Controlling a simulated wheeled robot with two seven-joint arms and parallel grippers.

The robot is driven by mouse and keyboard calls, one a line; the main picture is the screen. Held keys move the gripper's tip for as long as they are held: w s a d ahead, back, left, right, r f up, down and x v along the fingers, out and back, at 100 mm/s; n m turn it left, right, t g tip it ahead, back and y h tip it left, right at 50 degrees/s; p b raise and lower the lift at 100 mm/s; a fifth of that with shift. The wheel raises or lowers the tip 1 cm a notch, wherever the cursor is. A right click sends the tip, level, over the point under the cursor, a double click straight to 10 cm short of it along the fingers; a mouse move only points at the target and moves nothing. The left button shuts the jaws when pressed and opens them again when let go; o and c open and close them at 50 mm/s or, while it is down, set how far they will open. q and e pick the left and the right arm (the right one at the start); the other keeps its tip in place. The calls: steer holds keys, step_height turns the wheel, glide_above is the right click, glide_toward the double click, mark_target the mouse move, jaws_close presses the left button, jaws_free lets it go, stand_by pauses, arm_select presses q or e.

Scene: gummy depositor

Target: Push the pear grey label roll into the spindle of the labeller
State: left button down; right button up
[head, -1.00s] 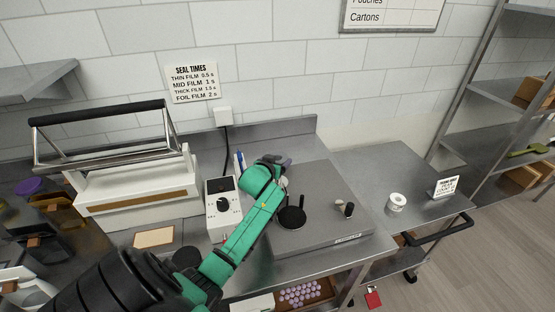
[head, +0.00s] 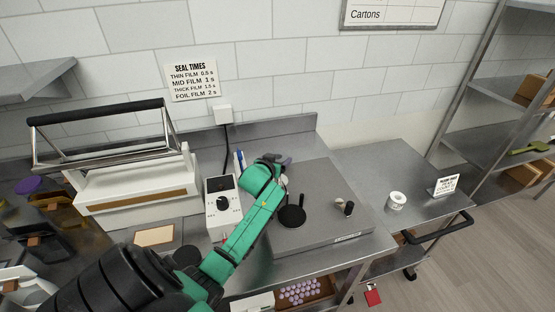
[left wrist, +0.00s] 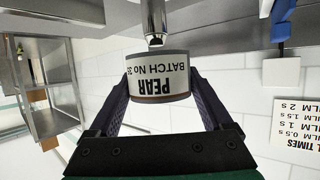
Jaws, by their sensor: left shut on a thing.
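The pear grey label roll (left wrist: 158,78) shows in the left wrist view, a short cylinder with a white band reading PEAR, upside down. My left gripper (left wrist: 160,90) is shut on it, one finger on each side. A metal rod (left wrist: 154,22), which looks like the spindle, points at the roll from the top of that view. Its tip is close to the roll's edge; I cannot tell whether they touch. In the head view my left gripper (head: 284,162) is over the back of the steel bench, and the roll is mostly hidden by the wrist. My right gripper is not in view.
A control box (head: 222,207) and a sealer with a black handle bar (head: 97,112) stand left of my arm. A black disc (head: 291,216) and small knobs (head: 349,209) are on the grey plate (head: 325,229). A white roll (head: 397,200) stands on the right-hand cart.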

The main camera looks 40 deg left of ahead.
arm_select(q)
steer(key=shift+p, duration=0.35)
stand_by(0.5)
steer(key=shift+f+b, duration=2.4)
steer(key=shift+f, duration=0.8)
steer(key=shift+c, duration=0.4)
jaws_free()
steer(key=shift+o, duration=0.4)
steer(key=shift+f, duration=0.1)
